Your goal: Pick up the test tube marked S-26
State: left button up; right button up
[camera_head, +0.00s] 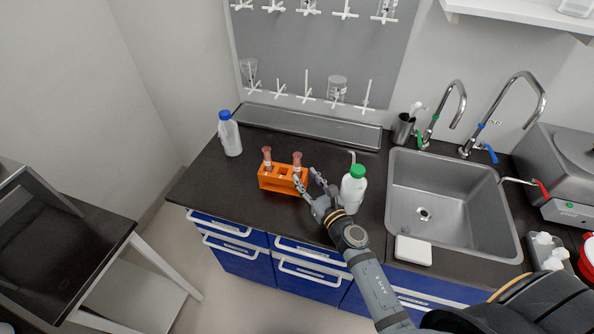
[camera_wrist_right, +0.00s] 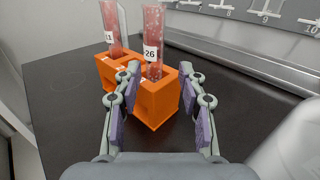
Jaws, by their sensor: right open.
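The test tube marked 26 (camera_wrist_right: 152,45) stands upright in the right part of the orange rack (camera_wrist_right: 158,118). In the head view this tube (camera_head: 297,161) shows a reddish top above the rack (camera_head: 275,184). A second reddish tube (camera_wrist_right: 112,25) stands in the left part of the rack, its label partly readable as ending in 1; it also shows in the head view (camera_head: 267,157). My right gripper (camera_head: 309,178) is open at the right end of the rack. In the right wrist view its fingers (camera_wrist_right: 160,85) lie either side of the rack's near end, with nothing held. My left gripper is not in view.
A green-capped white bottle (camera_head: 353,190) stands close to the right of my right gripper. A blue-capped bottle (camera_head: 229,134) stands at the left. The sink (camera_head: 455,195) is to the right.

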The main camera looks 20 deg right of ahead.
aim_at(300, 172)
jog(key=w, duration=0.2)
jog(key=w+a+p, duration=0.1)
jog(key=w, duration=0.1)
jog(key=shift+a+r, duration=0.1)
jog(key=shift+w, duration=0.55)
jog(key=shift+s, duration=0.15)
jog(key=c, duration=0.3)
grip_shut()
